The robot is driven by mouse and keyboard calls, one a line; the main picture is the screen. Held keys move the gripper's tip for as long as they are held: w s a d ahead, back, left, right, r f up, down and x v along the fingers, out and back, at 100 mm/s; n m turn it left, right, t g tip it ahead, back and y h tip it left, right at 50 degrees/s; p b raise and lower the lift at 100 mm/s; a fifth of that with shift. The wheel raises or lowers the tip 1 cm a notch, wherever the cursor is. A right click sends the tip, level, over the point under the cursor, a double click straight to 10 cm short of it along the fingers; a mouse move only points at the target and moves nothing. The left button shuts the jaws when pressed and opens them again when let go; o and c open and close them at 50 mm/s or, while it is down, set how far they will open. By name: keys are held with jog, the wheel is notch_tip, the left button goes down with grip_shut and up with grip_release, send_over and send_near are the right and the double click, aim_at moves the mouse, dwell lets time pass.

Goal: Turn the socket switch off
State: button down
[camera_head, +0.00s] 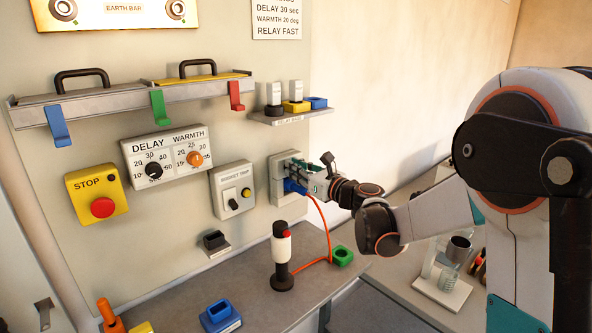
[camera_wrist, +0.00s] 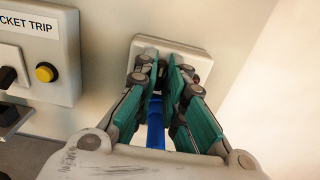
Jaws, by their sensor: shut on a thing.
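The pale wall socket (camera_head: 276,187) is on the panel's right side; its plate also shows in the wrist view (camera_wrist: 201,62). A blue plug (camera_head: 294,186) sits in its lower part, with an orange cord hanging down. The plug shows as a blue strip (camera_wrist: 155,125) between and below my fingers. My gripper (camera_head: 293,164) is at the upper part of the socket, above the plug. In the wrist view its teal fingertips (camera_wrist: 168,68) are close together at the plate. They cover the socket switch, so its position cannot be seen.
Left of the socket is the socket trip box (camera_head: 232,188) with a black toggle and yellow button. A small shelf (camera_head: 290,116) with several blocks is above.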

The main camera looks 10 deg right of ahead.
jog(key=shift+s+a+f+n+p, duration=0.1)
jog(key=shift+n, duration=2.9)
jog(key=shift+s+a+f+n+p, duration=0.1)
jog(key=shift+n+p, duration=0.05)
jog(key=shift+n, duration=2.85)
jog(key=shift+f+n+p, duration=0.1)
jog(key=shift+n, duration=2.9)
jog(key=c, duration=1.7)
grip_release()
jog(key=shift+o, duration=0.2)
